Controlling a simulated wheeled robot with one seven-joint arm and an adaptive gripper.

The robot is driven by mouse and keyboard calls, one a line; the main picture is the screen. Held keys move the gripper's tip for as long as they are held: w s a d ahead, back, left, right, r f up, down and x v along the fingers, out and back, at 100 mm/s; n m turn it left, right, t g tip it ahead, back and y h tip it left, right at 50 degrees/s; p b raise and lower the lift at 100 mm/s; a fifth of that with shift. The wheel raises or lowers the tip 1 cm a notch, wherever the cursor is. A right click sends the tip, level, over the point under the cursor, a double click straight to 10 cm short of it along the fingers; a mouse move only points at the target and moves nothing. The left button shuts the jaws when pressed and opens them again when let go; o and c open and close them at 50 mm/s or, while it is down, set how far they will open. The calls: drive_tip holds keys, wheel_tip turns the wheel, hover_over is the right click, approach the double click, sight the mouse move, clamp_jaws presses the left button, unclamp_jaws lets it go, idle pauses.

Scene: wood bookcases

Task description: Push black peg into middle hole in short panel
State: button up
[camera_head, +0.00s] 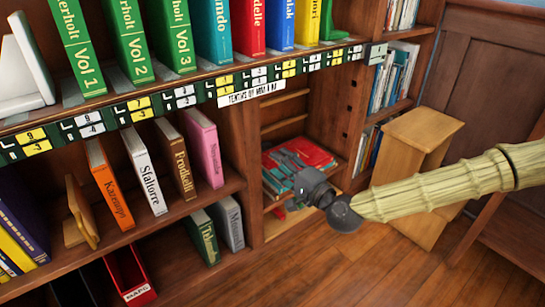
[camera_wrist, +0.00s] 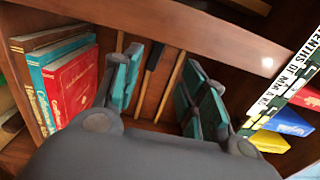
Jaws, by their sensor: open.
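My gripper (camera_head: 286,166) reaches into the open lower compartment of the bookcase, in front of the red books. In the wrist view my gripper (camera_wrist: 162,74) is open, with its teal pads spread wide and nothing held between them. A thin dark bar (camera_wrist: 153,58) shows between the fingers, beyond them; I cannot tell if it is the black peg. Small dark spots, one of them a black spot (camera_head: 346,135), mark the compartment's right side panel (camera_head: 330,100). I cannot tell whether they are holes or pegs, nor which panel is the short one.
Red and teal books (camera_wrist: 70,80) lie close left of my fingers in the wrist view. Light wooden slats (camera_head: 288,96) cross the compartment. A labelled shelf edge (camera_head: 237,98) runs above. A wooden stool (camera_head: 405,150) stands at right. Floor in front is clear.

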drive_tip(key=shift+v, duration=1.55)
drive_tip(key=shift+d, duration=0.1)
